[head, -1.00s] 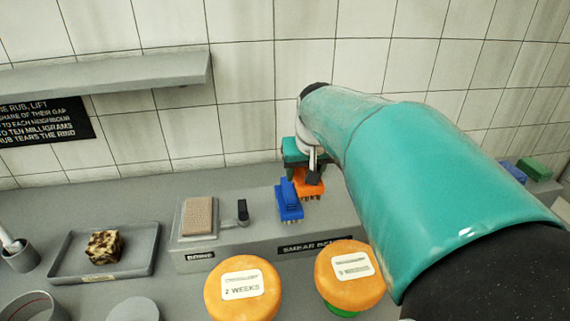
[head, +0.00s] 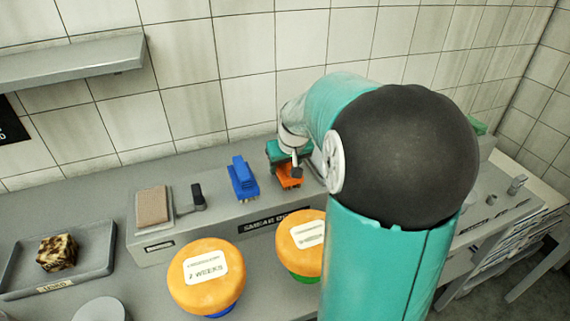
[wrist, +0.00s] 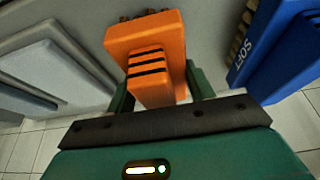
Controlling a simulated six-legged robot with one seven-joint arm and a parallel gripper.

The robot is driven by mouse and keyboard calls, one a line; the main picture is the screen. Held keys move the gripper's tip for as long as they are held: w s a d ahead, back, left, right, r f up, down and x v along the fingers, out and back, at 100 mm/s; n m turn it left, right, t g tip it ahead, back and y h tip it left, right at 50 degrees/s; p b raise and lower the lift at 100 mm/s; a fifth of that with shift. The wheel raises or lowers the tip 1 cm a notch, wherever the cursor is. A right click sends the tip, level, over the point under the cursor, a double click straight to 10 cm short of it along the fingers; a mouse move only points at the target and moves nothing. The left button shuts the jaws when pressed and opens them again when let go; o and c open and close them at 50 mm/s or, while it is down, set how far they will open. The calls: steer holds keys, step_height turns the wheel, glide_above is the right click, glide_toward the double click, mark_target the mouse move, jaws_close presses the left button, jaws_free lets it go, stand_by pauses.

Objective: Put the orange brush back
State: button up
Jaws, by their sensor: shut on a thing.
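The orange brush (head: 289,177) is beside the blue brush (head: 243,180), to its right, at the grey bench block (head: 180,250). My gripper (head: 286,158) is shut on the orange brush. In the wrist view the orange brush (wrist: 148,45) stands out between the green fingers of my gripper (wrist: 158,88), its dark-striped handle toward me and its bristles at the far end. The blue brush (wrist: 275,50) is apart on the right there. I cannot tell whether the orange brush's bristles touch the block.
A brown pad (head: 153,205) is on the block's left part. A tray (head: 100,275) holds a dark mottled cube (head: 57,253). A tiled wall closes the back.

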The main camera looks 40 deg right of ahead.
steer(key=o, duration=0.9)
steer(key=shift+f, duration=0.1)
